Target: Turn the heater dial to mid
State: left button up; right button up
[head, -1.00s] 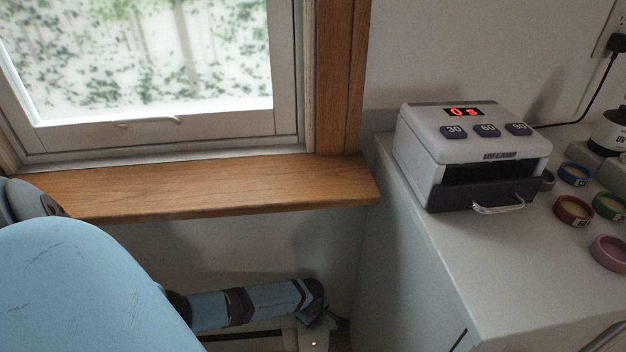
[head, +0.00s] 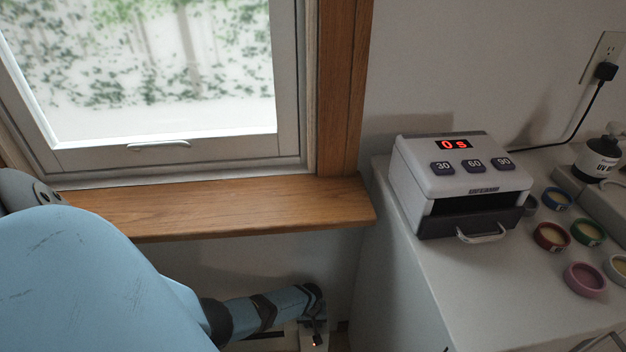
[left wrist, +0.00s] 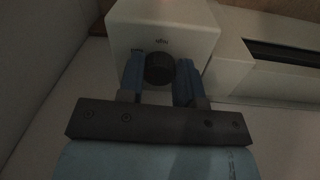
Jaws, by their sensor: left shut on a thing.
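The heater's dial (left wrist: 159,68) is a dark round knob on the face of a pale box-shaped heater end (left wrist: 190,25) in the left wrist view. My left gripper (left wrist: 160,80) has its two blue fingers on either side of the dial and is shut on it. The picture is too dark to read the dial's setting. In the head view my left gripper (head: 318,338) is low, under the window sill, beside the pale heater (head: 290,345), and the dial is hidden there. My right gripper is not in view.
A wooden window sill (head: 220,210) runs above my left forearm. To the right, a white cabinet (head: 400,260) carries a UV lamp box (head: 460,180) showing "0 s" and several small coloured jars (head: 552,237). A pale heater body (left wrist: 275,75) extends right in the wrist view.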

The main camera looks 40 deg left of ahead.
pick_arm(q)
jog(key=shift+m, duration=1.1)
jog(key=o, duration=0.9)
jog(key=shift+o, duration=0.2)
